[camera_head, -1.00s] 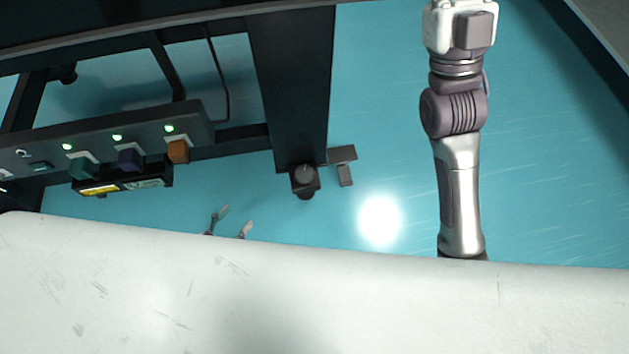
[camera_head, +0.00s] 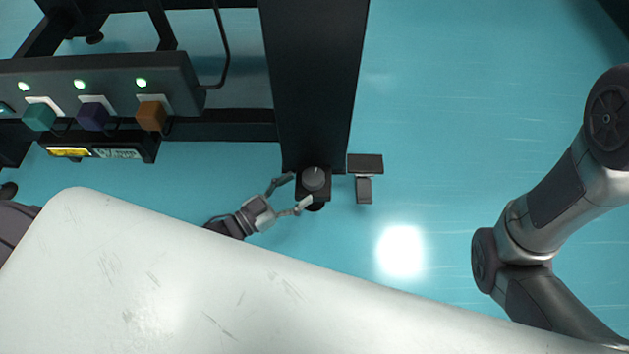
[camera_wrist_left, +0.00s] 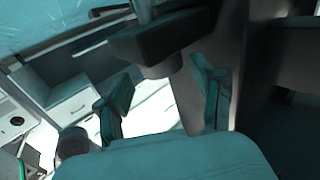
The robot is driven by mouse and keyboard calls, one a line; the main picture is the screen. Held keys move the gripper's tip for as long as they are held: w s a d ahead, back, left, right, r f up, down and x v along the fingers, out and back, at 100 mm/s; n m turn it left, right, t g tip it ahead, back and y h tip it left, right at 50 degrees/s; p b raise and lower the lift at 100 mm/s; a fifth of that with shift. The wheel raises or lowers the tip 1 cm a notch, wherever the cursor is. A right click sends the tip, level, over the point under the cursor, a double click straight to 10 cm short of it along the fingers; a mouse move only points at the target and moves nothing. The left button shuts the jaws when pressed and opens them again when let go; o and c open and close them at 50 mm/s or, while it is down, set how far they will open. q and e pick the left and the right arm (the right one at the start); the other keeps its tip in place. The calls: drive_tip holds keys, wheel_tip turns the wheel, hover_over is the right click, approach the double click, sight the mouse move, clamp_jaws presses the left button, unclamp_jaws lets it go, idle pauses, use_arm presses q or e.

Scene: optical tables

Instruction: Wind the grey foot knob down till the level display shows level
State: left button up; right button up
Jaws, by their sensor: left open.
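The grey foot knob (camera_head: 314,178) is a round dark-grey cap on a black foot block at the lower end of a wide black table leg. My left gripper (camera_head: 298,190) is open, coming from the lower left, with one finger on the far-left side of the knob and the other on its near side. I cannot tell whether the fingers touch it. In the left wrist view a dark block with a short round stub (camera_wrist_left: 160,66) shows between and beyond the open fingers. My right gripper is out of view. I cannot make out a level reading.
A small dark plate on a bracket (camera_head: 365,165) stands just right of the knob. At the left is a dark bar (camera_head: 180,75) with green lights and teal, purple and orange blocks. A black box with a yellow label (camera_head: 70,152) is below it.

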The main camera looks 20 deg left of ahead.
sight(304, 184)
use_arm(q)
drive_tip(key=b+x, duration=0.1)
drive_tip(key=x, duration=0.3)
drive_tip(key=shift+w+d+f+b, duration=0.1)
drive_tip(key=shift+w+f+b, duration=0.1)
drive_tip(key=shift+b, duration=0.2)
drive_tip(key=shift+w+d+r, duration=0.2)
drive_tip(key=shift+w+d, duration=0.15)
drive_tip(key=shift+w, duration=0.15)
drive_tip(key=c, duration=0.9)
drive_tip(key=shift+m+g+h, duration=0.4)
drive_tip(key=shift+h, duration=0.1)
